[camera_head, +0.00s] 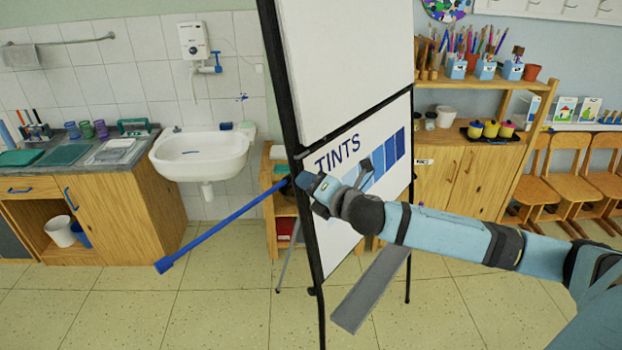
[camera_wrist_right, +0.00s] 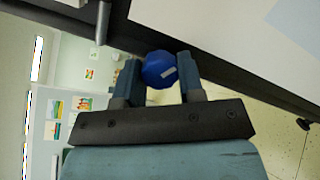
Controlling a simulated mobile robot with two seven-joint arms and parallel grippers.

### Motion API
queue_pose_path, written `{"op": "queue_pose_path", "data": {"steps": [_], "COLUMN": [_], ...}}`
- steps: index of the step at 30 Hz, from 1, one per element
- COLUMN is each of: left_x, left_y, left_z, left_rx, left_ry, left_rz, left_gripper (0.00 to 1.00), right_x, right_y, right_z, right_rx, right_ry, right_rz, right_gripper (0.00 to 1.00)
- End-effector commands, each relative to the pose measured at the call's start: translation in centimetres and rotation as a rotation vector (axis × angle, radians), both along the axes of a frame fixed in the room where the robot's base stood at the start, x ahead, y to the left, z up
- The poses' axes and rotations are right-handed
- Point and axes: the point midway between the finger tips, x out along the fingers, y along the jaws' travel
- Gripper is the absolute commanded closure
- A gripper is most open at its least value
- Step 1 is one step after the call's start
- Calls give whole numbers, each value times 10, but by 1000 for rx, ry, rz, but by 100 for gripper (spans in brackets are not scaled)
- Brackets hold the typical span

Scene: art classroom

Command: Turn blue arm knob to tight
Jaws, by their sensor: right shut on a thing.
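The blue arm (camera_head: 222,224) sticks out from the easel's black left upright and slopes down to the left, ending in a small blue end piece (camera_head: 164,264). My right gripper (camera_head: 302,182) is at the upright, where the arm meets it. In the right wrist view the round blue knob (camera_wrist_right: 159,69) sits between the two fingers of my right gripper (camera_wrist_right: 160,77), which is shut on it. The knob carries a short, pale, slanted mark on its face. In the head view the gripper hides the knob. My left gripper is not in view.
The easel (camera_head: 318,270) holds a white board (camera_head: 345,65) and a "TINTS" poster (camera_head: 340,235), with a grey tray (camera_head: 370,290) below. A sink (camera_head: 200,155) and wooden cabinet (camera_head: 120,215) stand behind at left. A shelf (camera_head: 440,150) and chairs (camera_head: 570,170) are at right. Floor in front is clear.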

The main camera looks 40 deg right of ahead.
Motion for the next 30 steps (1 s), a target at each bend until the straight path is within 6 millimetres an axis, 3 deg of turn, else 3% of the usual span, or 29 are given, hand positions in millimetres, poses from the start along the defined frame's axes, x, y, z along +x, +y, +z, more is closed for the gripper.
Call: {"op": "queue_pose_path", "data": {"steps": [30], "left_x": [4], "left_y": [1], "left_z": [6], "left_rx": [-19], "left_ry": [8], "left_rz": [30], "left_gripper": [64], "right_x": [1], "right_y": [-1], "right_z": [4], "right_rx": [846], "right_ry": [261], "right_rz": [-173], "right_gripper": [88]}}
